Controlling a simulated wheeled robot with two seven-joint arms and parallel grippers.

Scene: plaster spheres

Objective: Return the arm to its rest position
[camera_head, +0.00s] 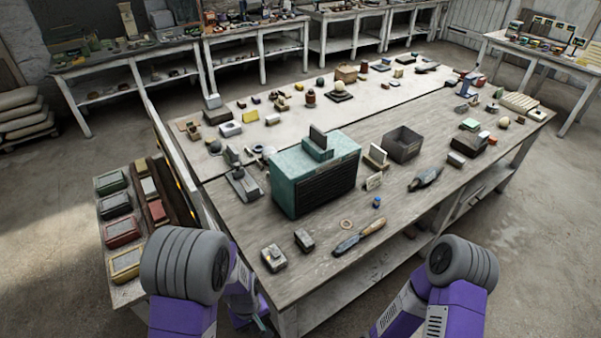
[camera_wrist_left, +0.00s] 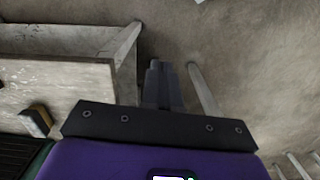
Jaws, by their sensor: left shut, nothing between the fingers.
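My left arm (camera_head: 187,262) comes in at the bottom left of the head view, bent down beside the front left corner of the workbench. Its gripper (camera_head: 262,324) is low, at the bottom edge of the picture and partly cut off. In the left wrist view the two grey fingers (camera_wrist_left: 162,84) are together with nothing between them, over bare floor next to a table leg. My right arm (camera_head: 460,275) shows at the lower right with its grey joint and purple links; its gripper is out of the picture.
The workbench (camera_head: 320,262) holds a teal box (camera_head: 287,172), an open grey box (camera_head: 402,143), a wooden-handled tool (camera_head: 358,236) and many small items. A pale sphere (camera_head: 503,121) is at its right. A low shelf with coloured boxes (camera_head: 122,232) stands left. Floor beyond is clear.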

